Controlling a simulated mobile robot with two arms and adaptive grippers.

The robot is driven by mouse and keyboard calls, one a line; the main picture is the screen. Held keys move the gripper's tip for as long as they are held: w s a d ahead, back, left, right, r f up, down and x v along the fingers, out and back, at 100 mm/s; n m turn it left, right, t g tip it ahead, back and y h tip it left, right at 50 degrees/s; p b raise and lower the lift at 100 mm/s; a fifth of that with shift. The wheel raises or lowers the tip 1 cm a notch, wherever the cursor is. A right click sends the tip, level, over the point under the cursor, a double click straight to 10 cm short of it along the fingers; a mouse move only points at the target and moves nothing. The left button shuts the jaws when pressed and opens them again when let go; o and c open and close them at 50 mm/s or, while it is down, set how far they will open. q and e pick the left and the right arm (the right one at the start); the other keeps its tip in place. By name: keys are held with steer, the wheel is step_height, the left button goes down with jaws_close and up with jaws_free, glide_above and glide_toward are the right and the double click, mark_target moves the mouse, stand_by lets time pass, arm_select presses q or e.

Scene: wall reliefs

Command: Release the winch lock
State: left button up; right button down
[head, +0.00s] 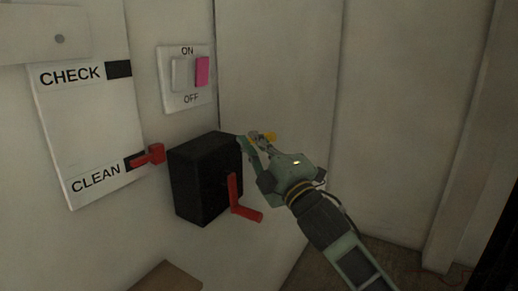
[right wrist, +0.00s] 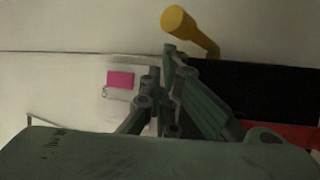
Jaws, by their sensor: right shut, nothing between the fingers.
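The winch is a black box (head: 200,175) on the wall with a red crank (head: 240,200) at its front. A small yellow lever (head: 270,135) shows behind the box's top right corner. In the right wrist view the yellow lever (right wrist: 182,25) has a round knob and stands by the black box (right wrist: 250,88). My right gripper (head: 248,141) is shut and empty, its tips beside the lever and the box's top edge. In the right wrist view its fingertips (right wrist: 170,50) are just below the lever; I cannot tell whether they touch it. My left gripper is out of view.
A wall switch (head: 186,78) marked ON and OFF, with a pink half, is above the box. A white panel (head: 80,135) marked CHECK and CLEAN has a red slider handle (head: 150,155) close left of the box. The wall to the right is bare.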

steer(key=v, duration=1)
steer(key=shift+s, duration=0.15)
steer(key=shift+r, duration=0.1)
